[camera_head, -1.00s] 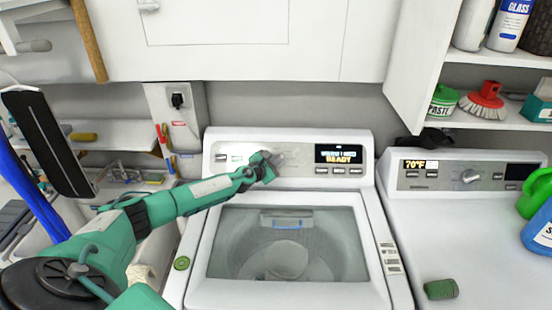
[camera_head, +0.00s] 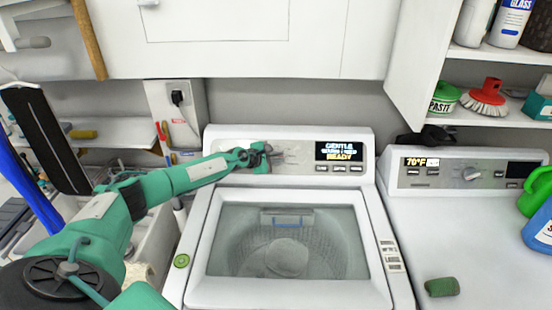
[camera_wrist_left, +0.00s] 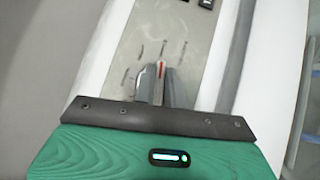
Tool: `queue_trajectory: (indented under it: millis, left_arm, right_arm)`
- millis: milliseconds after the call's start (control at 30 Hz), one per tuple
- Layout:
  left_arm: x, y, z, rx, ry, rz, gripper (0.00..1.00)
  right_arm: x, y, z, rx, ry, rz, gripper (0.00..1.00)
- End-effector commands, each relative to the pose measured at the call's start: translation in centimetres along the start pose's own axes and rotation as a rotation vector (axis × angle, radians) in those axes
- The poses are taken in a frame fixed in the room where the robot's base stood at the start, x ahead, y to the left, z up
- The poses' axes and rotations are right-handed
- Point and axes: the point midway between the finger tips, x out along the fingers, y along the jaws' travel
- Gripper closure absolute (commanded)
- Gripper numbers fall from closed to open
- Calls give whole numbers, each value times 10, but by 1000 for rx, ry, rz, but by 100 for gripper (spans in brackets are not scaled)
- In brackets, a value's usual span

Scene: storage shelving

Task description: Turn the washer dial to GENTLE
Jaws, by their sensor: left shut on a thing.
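The washer (camera_head: 290,195) stands in the middle of the head view, with its control panel along the back. Its display (camera_head: 339,152) appears to read GENTLE on the top line and READY at the bottom. My left gripper (camera_head: 270,157) reaches in from the left and is shut on the washer dial. In the left wrist view the grey dial (camera_wrist_left: 151,88) shows a red pointer line, past the dark front edge of my left gripper (camera_wrist_left: 165,100). Most of the dial is hidden in the head view. My right gripper is not in view.
A second machine (camera_head: 465,210) stands to the right, with a small green object (camera_head: 441,287) on top and bottles (camera_head: 540,225) at its right edge. A shelf with a paste can (camera_head: 444,98) and a red brush (camera_head: 488,94) hangs above it. A cabinet (camera_head: 240,35) is overhead.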

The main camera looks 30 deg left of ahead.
Motion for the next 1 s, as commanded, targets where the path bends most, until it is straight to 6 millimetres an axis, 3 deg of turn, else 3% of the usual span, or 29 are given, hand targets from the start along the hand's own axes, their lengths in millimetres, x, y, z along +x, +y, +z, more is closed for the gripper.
queue_trajectory:
  millis: [267,300,400,767,1000]
  left_arm:
    - [0,0,1,0,-2,0,100]
    - [0,0,1,0,-2,0,82]
    - [0,0,1,0,-2,0,66]
    - [-4,0,0,1,0,0,66]
    - [-32,1,0,3,1,-2,66]
  right_arm:
    - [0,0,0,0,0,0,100]
    - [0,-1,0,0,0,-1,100]
    - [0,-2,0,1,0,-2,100]
    - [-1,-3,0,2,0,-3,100]
    - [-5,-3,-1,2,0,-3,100]
